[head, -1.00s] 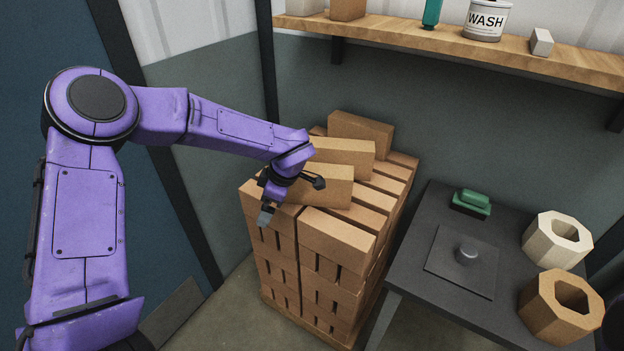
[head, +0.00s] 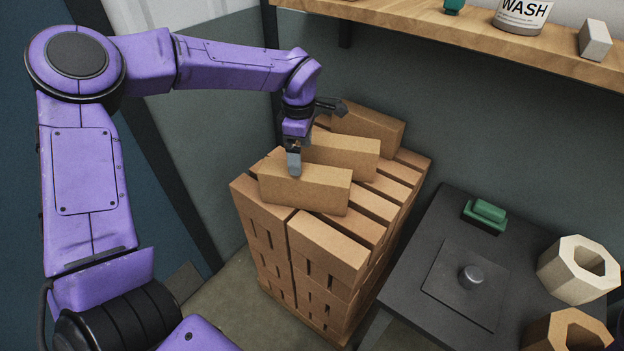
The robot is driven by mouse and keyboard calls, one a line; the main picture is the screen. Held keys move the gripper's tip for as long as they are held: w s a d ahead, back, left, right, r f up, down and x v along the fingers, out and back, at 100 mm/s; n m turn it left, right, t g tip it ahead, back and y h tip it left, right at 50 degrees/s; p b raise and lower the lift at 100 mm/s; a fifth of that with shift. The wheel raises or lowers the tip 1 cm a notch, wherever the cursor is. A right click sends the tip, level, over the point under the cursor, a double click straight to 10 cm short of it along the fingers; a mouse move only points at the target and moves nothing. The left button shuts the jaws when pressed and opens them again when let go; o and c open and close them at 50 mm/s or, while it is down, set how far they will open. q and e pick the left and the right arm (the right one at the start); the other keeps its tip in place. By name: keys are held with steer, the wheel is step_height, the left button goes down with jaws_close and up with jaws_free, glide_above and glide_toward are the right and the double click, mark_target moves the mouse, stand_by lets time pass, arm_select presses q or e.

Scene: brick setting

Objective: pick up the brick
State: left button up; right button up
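Three loose tan bricks lie on top of a stack of bricks: a front brick (head: 305,190), a middle brick (head: 345,157) and a back brick (head: 368,128). My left gripper (head: 294,168) points down at the front brick, its visible grey fingertip overlapping that brick's top face. I cannot tell whether it touches the brick. Only one finger shows clearly, so its opening is hidden. My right gripper is out of view.
The brick stack (head: 330,246) stands on the floor near the wall. A dark table (head: 420,290) to its right holds a green block (head: 486,214), a plate with a knob (head: 470,276) and a pale hollow block (head: 578,268). A wooden shelf (head: 450,42) runs above, with a WASH can (head: 521,14).

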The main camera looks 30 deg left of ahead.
mark_target(306, 171)
arm_select(q)
steer(key=f, duration=0.2)
steer(key=d+f+p, duration=0.1)
steer(key=f, duration=0.5)
steer(key=shift+s+d, duration=0.3)
steer(key=shift+d, duration=0.05)
steer(key=shift+s+a+f, duration=0.1)
steer(key=shift+f, duration=0.25)
jaws_close()
steer(key=shift+r, duration=0.15)
